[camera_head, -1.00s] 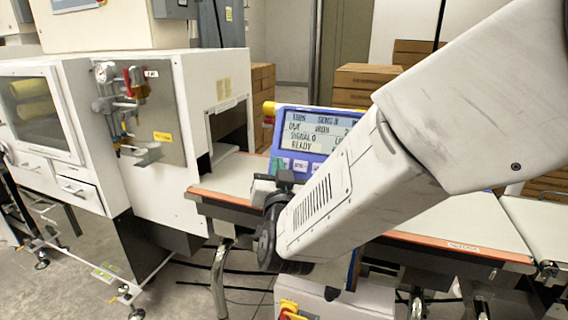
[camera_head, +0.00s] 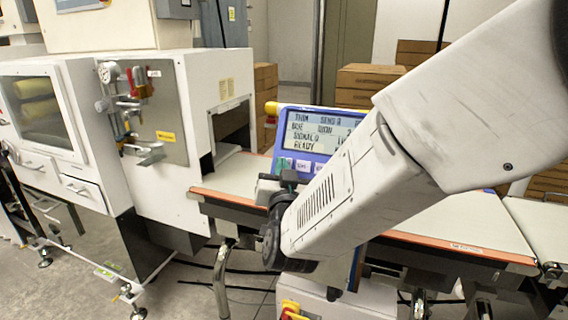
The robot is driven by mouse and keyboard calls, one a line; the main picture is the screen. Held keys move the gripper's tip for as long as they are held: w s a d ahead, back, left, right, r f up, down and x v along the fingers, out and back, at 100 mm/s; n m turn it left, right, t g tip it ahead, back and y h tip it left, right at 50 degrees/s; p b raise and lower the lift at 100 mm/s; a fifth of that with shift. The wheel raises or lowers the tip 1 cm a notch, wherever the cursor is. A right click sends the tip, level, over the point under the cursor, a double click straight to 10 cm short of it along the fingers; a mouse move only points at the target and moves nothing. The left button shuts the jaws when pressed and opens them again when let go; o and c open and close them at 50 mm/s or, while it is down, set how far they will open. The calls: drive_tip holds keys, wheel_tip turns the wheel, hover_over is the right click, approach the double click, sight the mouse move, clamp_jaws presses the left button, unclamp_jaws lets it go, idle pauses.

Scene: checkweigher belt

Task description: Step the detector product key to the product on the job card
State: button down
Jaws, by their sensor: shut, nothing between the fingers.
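The detector's blue control panel (camera_head: 276,150) stands behind the belt, left of my arm. Its grey screen (camera_head: 316,135) shows several lines of dark text; one seems to read READY, and my arm covers the right end. A row of small keys (camera_head: 303,166) sits below the screen, with a green one at the left end; my arm hides the rest. My dark gripper (camera_head: 287,179) is shut and empty, just in front of the panel's lower left. I cannot tell whether it touches a key. I cannot make out the job card.
The belt (camera_head: 455,222) with its orange-edged rail runs across below the panel, partly behind my arm. A white cabinet (camera_head: 185,200) with valves and a gauge stands at the left. A red and yellow switch (camera_head: 290,308) is low in front. Cardboard boxes (camera_head: 365,85) are stacked behind.

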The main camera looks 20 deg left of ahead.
drive_tip(key=shift+w+f, duration=0.15)
drive_tip(key=shift+w, duration=0.2)
idle(0.3)
idle(0.4)
drive_tip(key=shift+s+r, duration=0.35)
drive_tip(key=shift+s, duration=0.4)
drive_tip(key=shift+s+a+r, duration=0.1)
drive_tip(key=shift+s+r, duration=0.3)
drive_tip(key=shift+s, duration=0.35)
drive_tip(key=shift+s+a+r, duration=0.1)
drive_tip(key=shift+s+r, duration=0.25)
drive_tip(key=shift+s, duration=0.35)
drive_tip(key=shift+s+r, duration=0.4)
drive_tip(key=shift+s, duration=0.35)
drive_tip(key=s+r, duration=0.2)
drive_tip(key=s, duration=0.3)
drive_tip(key=shift+s+a+r, duration=0.2)
drive_tip(key=shift+r, duration=0.15)
idle(1.8)
drive_tip(key=shift+w+f, duration=0.25)
drive_tip(key=shift+w, duration=0.3)
drive_tip(key=shift+w+f, duration=0.25)
drive_tip(key=shift+w, duration=0.25)
